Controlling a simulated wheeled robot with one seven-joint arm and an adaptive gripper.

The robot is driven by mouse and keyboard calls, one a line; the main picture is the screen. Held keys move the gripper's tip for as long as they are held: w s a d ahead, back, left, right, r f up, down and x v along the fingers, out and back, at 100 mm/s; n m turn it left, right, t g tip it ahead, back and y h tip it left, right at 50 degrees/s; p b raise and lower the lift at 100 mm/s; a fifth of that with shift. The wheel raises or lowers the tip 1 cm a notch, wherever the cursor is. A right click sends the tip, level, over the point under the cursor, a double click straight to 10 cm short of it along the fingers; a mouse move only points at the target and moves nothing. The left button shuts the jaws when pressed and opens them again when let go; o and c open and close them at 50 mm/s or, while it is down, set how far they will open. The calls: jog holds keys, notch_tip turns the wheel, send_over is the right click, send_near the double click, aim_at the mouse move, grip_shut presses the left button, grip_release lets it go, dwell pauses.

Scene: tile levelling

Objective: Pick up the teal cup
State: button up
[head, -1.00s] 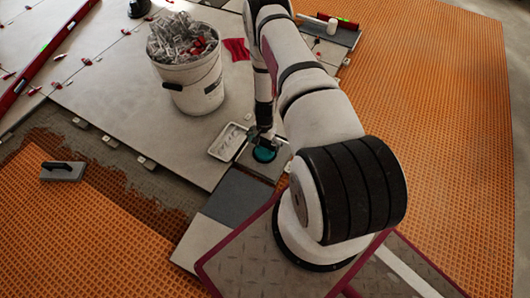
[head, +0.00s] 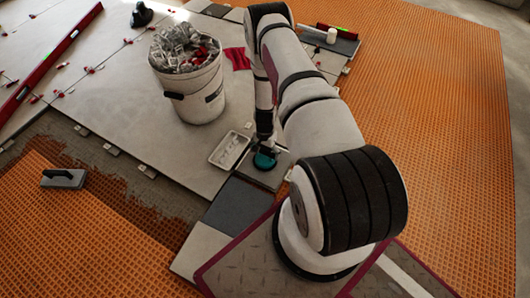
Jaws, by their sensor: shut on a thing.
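The teal cup (head: 264,161) is a small, low, round teal piece on a grey tile at the middle of the head view. My gripper (head: 266,148) reaches down to it from above and is shut on its upper part. The fingers are small and dark here, and my arm partly hides them. I cannot tell whether the cup is clear of the tile.
A white tray (head: 230,150) lies just left of the cup. A white bucket (head: 196,98) full of clips stands behind it. A trowel (head: 63,179) lies at the left, and a red level (head: 50,62) at the back left. Orange matting (head: 440,120) covers the right.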

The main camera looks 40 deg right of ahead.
aim_at(267, 149)
jog(key=r+p, duration=0.2)
jog(key=r, duration=0.1)
jog(key=shift+s+d, duration=0.1)
jog(key=shift+s, duration=0.25)
jog(key=s+d+r+p, duration=0.1)
jog(key=s+p, duration=0.4)
jog(key=s, duration=1)
notch_tip(267, 149, up, 7)
jog(key=p, duration=0.5)
jog(key=shift+d+r, duration=0.1)
